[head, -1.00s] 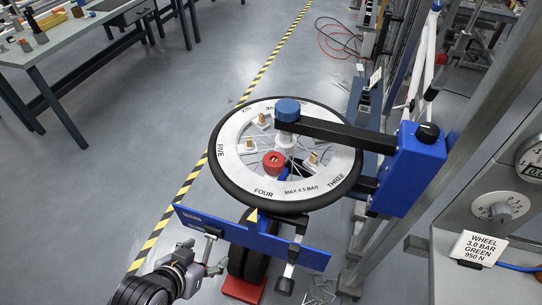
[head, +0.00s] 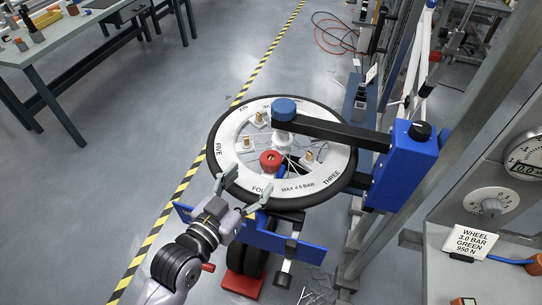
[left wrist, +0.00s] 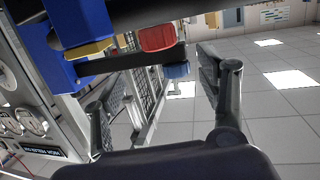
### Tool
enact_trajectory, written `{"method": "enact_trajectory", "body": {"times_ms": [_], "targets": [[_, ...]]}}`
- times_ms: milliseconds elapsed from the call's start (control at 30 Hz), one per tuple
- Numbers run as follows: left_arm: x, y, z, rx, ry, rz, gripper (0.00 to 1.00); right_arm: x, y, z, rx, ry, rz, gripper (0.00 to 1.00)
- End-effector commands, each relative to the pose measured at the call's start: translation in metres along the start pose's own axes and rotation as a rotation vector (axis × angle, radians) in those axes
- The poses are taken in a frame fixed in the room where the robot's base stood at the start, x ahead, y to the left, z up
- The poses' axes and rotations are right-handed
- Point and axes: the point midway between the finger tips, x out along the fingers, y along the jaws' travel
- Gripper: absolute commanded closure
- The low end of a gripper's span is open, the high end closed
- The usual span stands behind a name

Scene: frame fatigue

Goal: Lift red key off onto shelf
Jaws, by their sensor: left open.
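In the left wrist view a red rounded part (left wrist: 158,38), apparently the key, shows above and between the open fingers (left wrist: 163,98). A blue plate (head: 290,250) lies below the wheel's near side; I cannot tell if it is the shelf. My right gripper is not in view.
A black clamp arm with a blue knob (head: 284,107) reaches across the wheel from a blue block (head: 405,165). Brass posts (head: 309,157) stand near the key. A sign (head: 470,243) stands at the right below a gauge.

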Motion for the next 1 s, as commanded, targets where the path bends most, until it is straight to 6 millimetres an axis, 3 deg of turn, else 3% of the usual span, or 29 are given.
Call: {"method": "enact_trajectory", "body": {"times_ms": [200, 467, 800, 1000], "targets": [[0.041, 0.000, -0.002, -0.002, 0.000, 0.000, 0.34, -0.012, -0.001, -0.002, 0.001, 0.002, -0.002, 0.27], [0.058, 0.000, -0.001, -0.002, 0.000, 0.000, 0.34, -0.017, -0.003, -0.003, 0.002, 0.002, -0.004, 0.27], [0.099, 0.000, 0.002, -0.002, -0.001, -0.001, 0.34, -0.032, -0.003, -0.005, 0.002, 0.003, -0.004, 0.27], [0.104, 0.000, 0.004, -0.001, -0.001, -0.001, 0.34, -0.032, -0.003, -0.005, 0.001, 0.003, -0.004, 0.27]]}}
